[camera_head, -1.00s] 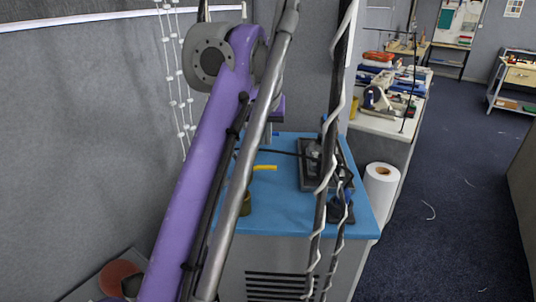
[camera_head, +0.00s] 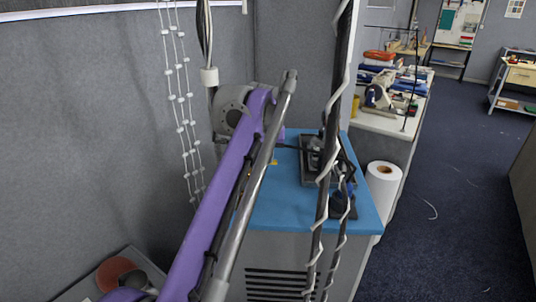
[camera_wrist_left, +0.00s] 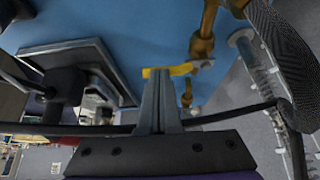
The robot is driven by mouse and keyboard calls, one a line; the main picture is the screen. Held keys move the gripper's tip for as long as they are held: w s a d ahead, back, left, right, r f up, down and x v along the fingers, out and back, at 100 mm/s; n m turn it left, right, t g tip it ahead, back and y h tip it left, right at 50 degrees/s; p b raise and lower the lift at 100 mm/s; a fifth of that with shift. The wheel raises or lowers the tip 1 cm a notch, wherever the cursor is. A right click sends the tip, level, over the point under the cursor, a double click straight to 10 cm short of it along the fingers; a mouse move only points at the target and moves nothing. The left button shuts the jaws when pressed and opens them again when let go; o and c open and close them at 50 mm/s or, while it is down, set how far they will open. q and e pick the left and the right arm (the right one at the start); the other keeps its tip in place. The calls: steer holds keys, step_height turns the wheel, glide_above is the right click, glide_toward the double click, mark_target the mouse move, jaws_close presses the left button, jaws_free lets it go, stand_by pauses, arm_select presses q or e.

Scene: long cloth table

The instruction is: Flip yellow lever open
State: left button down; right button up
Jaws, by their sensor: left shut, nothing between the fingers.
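The yellow lever (camera_wrist_left: 182,69) lies crosswise in the left wrist view, with its right end at a brass valve and pipe (camera_wrist_left: 203,40) above the blue top. My left gripper (camera_wrist_left: 160,72) is shut and empty. Its fingertips overlap the left part of the lever in that view; I cannot tell whether they touch it. In the head view only a small yellow bit of the lever (camera_head: 275,162) shows beside my purple left arm, which hides the valve and most of the gripper. My right gripper is not in view.
The blue-topped cabinet (camera_head: 285,212) carries a dark tray-like device (camera_head: 312,160) and a dark item at its right edge. A white roll (camera_head: 382,190) stands to the right. Grey partition walls close off the left and back. Open blue floor lies at the right.

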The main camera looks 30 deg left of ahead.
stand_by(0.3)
arm_select(q)
steer(key=shift+w+n+p, duration=0.25)
steer(key=shift+n+p, duration=0.15)
steer(key=shift+p, duration=0.05)
